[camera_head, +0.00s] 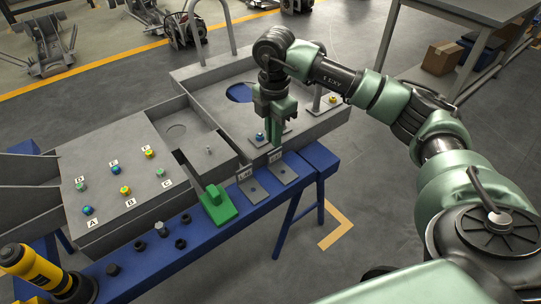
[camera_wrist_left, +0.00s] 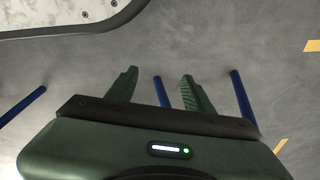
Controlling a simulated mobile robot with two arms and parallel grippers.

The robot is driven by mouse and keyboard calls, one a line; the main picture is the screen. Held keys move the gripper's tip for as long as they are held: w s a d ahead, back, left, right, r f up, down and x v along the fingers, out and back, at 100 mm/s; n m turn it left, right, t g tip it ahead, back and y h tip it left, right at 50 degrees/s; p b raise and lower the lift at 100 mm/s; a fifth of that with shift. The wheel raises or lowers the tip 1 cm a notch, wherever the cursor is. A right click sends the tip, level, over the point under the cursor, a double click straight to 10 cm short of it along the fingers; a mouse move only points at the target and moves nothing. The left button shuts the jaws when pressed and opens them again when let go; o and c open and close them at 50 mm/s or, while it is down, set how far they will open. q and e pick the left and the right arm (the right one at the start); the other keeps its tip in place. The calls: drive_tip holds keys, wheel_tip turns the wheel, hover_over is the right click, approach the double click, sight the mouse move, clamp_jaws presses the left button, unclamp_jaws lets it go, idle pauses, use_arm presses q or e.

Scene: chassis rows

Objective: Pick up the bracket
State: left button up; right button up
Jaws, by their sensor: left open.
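Two small grey L-shaped brackets stand side by side on the blue beam, a left one (camera_head: 254,190) and a right one (camera_head: 284,173), each with a label on its upright plate. My right gripper (camera_head: 275,142) points down just above and behind the right bracket's upright plate. I cannot tell whether it touches the bracket, or whether its fingers are apart. My left gripper (camera_wrist_left: 160,75) shows only in the left wrist view, open and empty, with grey floor beyond its fingers.
A green block with a handle (camera_head: 217,204) sits left of the brackets on the blue beam (camera_head: 190,258). Grey chassis boxes with lettered coloured knobs (camera_head: 125,189) stand behind. A yellow-and-black tool (camera_head: 32,266) is at lower left.

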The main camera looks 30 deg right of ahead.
sight(275, 151)
wheel_tip(275, 151, down, 8)
drive_tip(key=shift+s+d+r+b, duration=0.15)
drive_tip(key=shift+r+b, duration=0.1)
drive_tip(key=shift+b, duration=0.2)
use_arm(q)
drive_tip(key=r, duration=0.1)
drive_tip(key=w+r, duration=0.1)
drive_tip(key=r, duration=0.1)
drive_tip(key=shift+w, duration=0.15)
use_arm(e)
clamp_jaws()
drive_tip(key=shift+r, duration=0.2)
idle(0.9)
